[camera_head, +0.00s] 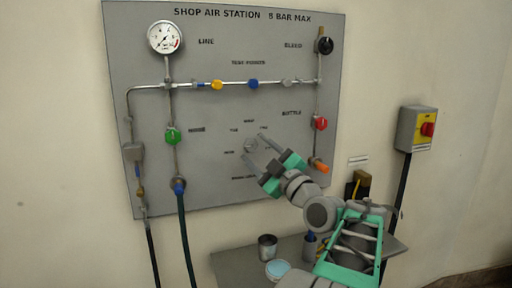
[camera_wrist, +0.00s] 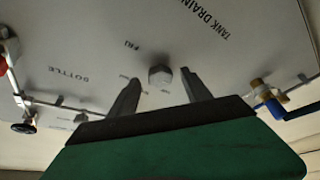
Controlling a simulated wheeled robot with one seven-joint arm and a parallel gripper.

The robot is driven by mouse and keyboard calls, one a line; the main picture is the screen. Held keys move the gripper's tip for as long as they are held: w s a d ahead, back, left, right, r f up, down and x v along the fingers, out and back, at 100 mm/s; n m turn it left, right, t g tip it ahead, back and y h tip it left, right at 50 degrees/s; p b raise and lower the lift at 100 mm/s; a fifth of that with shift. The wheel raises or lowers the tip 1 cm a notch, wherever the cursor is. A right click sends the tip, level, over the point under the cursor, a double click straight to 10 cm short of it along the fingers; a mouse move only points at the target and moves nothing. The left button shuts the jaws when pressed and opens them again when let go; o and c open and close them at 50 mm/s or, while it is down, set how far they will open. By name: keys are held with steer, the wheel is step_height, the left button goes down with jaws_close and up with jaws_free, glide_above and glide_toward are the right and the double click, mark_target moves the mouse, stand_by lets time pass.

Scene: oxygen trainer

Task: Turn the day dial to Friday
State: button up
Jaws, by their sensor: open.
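The day dial (camera_wrist: 160,75) is a small pale grey knob on the grey panel. Small day labels surround it, and one reads FRI (camera_wrist: 131,46), up and left of the knob in the wrist view. Which day the dial points to, I cannot tell. In the head view the dial (camera_head: 250,146) shows small at the lower middle of the panel, close to my fingertips. My gripper (camera_head: 256,149) is open. In the wrist view its two fingers (camera_wrist: 158,83) stand on either side of the knob, with gaps visible. Whether the tips reach the knob's depth, I cannot tell.
The panel (camera_head: 220,40) carries a gauge (camera_head: 165,37), pipes, a green valve (camera_head: 172,136), a red valve (camera_head: 320,123) and an orange handle (camera_head: 319,166). Below stands a shelf (camera_head: 232,262) with a can (camera_head: 267,246). A yellow switch box (camera_head: 416,129) hangs at right.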

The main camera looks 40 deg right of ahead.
steer(key=shift+w+r, duration=0.1)
steer(key=shift+w, duration=0.4)
jaws_close()
